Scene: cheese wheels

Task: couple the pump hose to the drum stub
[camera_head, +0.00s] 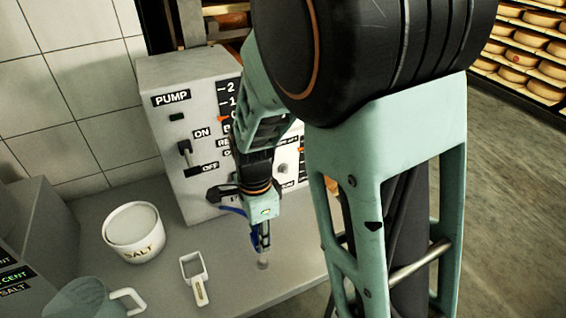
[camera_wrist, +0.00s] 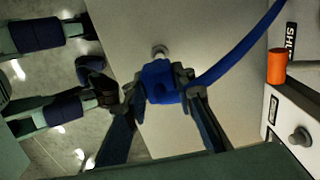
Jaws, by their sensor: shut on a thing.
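My gripper (camera_head: 263,243) points down over the counter, in front of the pump box. In the wrist view my gripper (camera_wrist: 160,85) is shut on the blue end of the pump hose (camera_wrist: 160,78), with a finger on each side. The blue hose runs from there to the upper right. In the head view only a bit of blue hose (camera_head: 233,210) shows beside my gripper. A short grey metal tip (camera_head: 263,264) shows just below the fingers; I cannot tell whether it belongs to the hose. I cannot make out the drum or its stub; my arm hides much of the right side.
The pump box (camera_head: 172,100) with switches stands behind my gripper. An orange knob (camera_wrist: 277,66) sticks out at right in the wrist view. Cheese shelves stand behind.

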